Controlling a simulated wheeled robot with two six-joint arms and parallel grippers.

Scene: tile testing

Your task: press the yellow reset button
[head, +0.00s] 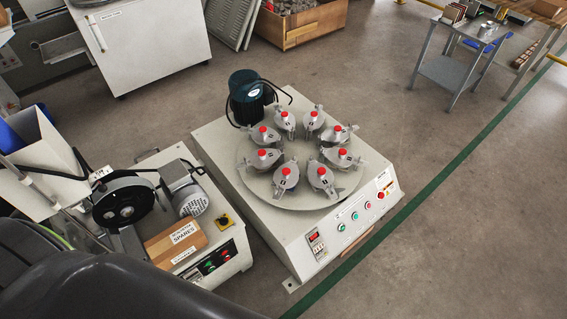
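No button that I can surely tell as the yellow reset button shows in the head view. A small yellow plate with a dark knob (224,221) sits on top of the left machine. The white round-table machine (216,148) has a sloped front panel with green buttons (341,227), a red button (367,205) and a red button by a yellow patch (381,194). The left machine's black panel (216,261) has small red and green buttons, too small to read. Neither of my grippers is in view.
Several grey clamps with red knobs stand on the round plate (250,185). A wooden spares box (175,243) lies on the left machine. A dark blue motor (247,95) stands behind the plate. Open grey floor (450,230) lies to the right, crossed by a green line.

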